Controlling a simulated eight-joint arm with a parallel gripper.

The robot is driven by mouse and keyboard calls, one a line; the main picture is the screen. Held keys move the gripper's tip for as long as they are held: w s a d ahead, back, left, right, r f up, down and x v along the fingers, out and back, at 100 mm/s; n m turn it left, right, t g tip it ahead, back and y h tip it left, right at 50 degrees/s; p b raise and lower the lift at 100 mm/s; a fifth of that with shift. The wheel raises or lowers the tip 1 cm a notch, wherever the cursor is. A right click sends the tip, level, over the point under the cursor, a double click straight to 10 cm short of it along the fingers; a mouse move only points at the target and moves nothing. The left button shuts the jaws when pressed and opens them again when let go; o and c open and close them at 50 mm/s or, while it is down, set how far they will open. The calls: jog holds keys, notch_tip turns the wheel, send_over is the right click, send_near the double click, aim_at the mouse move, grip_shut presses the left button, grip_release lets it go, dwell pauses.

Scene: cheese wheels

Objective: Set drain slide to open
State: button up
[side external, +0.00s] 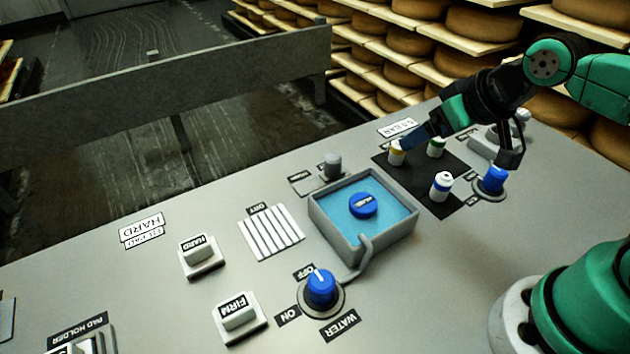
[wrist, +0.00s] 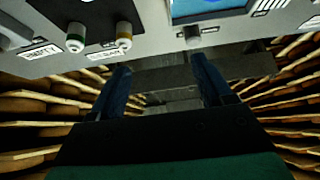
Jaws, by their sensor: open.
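A grey upright knob (side external: 333,165) stands on a small plate at the far edge of the blue-bottomed basin (side external: 318,215). It looks like the drain slide, but its label is too small to read. In the wrist view the grey knob (wrist: 192,36) is near the top, just beyond the right fingertip, with the basin (wrist: 208,14) above it. My gripper (side external: 461,146) is open and empty, above the far right of the panel near the bottles and apart from the knob. Its two dark blue fingers also show in the wrist view (wrist: 161,65).
Several small bottles (side external: 441,185) stand on a black mat (side external: 404,176) right of the basin. A blue knob (side external: 493,180) is beyond them. The blue water knob (side external: 320,286) and a bent spout (side external: 365,260) are in front of the basin. A striped rack (side external: 270,234) lies left.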

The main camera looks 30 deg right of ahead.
jog(key=n+g, duration=0.2)
jog(key=g, duration=0.5)
send_over(332, 156)
notch_tip(332, 156, down, 6)
jog(key=shift+s+d+f, duration=0.1)
jog(key=shift+s+d, duration=0.05)
jog(key=shift+f, duration=3.1)
grip_shut()
